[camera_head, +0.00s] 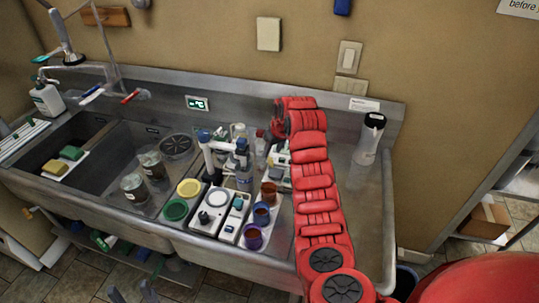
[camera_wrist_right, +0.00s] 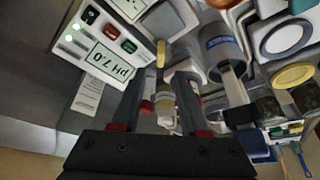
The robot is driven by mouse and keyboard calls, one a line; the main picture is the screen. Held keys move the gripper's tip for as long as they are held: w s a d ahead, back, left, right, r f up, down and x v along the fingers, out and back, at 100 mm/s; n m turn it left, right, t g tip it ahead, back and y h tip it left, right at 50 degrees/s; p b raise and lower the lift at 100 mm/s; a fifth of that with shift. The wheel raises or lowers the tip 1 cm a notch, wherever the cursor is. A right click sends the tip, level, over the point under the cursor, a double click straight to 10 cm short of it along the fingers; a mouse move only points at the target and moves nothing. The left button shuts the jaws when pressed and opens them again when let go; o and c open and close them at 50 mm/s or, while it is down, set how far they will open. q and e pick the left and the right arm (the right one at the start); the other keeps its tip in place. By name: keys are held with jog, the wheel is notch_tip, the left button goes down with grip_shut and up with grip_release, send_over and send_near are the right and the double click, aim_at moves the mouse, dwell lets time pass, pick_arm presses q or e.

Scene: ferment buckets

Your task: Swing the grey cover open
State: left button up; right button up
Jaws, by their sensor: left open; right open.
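In the right wrist view a grey square panel in a pale frame (camera_wrist_right: 172,20), probably the grey cover, lies beside the pH 7.0 meter (camera_wrist_right: 100,48). It looks flat; I cannot tell its hinge side. My right gripper (camera_wrist_right: 162,75) is open, its dark fingers pointing toward the panel and meter, apart from the panel. In the head view my right arm reaches over the sink deck, with the right gripper (camera_head: 270,133) partly hidden at its end. The white meter (camera_head: 280,157) is partly hidden by the arm. My left gripper (camera_head: 133,294) is open and empty at the bottom edge.
A small labelled bottle (camera_wrist_right: 164,103) shows between my right fingers.

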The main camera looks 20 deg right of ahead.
aim_at(270, 157)
jog(key=p+x, duration=0.1)
jog(key=x, duration=0.3)
jog(key=shift+w, duration=0.1)
jog(key=shift+x, duration=1.05)
grip_shut()
dwell(0.5)
